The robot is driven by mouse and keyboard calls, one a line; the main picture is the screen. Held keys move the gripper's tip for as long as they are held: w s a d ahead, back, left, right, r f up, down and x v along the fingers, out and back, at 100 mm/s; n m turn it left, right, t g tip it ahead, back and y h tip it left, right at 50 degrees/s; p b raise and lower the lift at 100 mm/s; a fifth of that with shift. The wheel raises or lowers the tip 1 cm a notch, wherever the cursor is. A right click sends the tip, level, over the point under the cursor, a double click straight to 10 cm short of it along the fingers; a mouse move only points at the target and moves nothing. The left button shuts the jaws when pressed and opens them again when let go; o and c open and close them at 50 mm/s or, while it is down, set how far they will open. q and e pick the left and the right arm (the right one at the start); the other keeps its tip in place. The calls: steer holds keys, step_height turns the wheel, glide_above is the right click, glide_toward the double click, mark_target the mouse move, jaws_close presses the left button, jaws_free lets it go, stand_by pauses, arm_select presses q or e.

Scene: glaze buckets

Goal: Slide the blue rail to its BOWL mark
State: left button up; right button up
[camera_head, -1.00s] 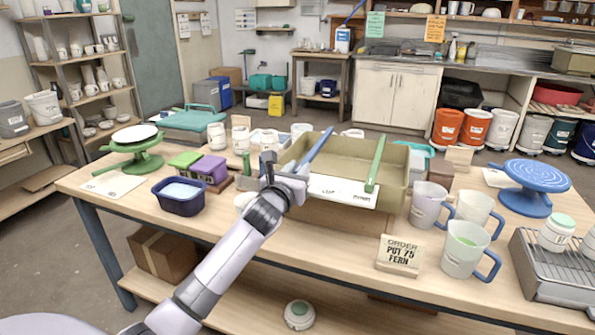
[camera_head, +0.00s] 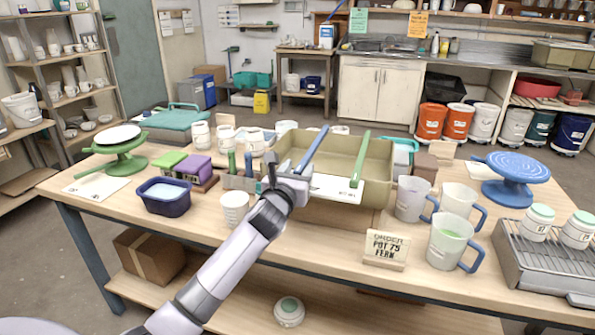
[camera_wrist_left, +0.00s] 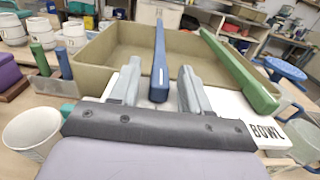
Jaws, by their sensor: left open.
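The blue rail (camera_head: 313,150) lies across the olive basin (camera_head: 383,175), left of the green rail (camera_head: 360,158). My left gripper (camera_head: 287,168) is at the rail's near end. In the left wrist view, its two fingers (camera_wrist_left: 160,90) are open, one on each side of the blue rail (camera_wrist_left: 160,60); I cannot tell whether either touches it. The white label strip (camera_head: 338,188) is on the basin's near side. The fingers hide part of the strip. My right gripper is out of view.
A white cup (camera_head: 235,208) and a navy tub (camera_head: 165,197) stand left of my arm. Several mugs (camera_head: 450,240) and an order sign (camera_head: 386,249) stand to the right. Small jars (camera_head: 254,142) stand behind, left of the basin.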

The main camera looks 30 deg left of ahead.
arm_select(q)
steer(key=v, duration=0.7)
steer(key=shift+s, duration=0.1)
stand_by(0.6)
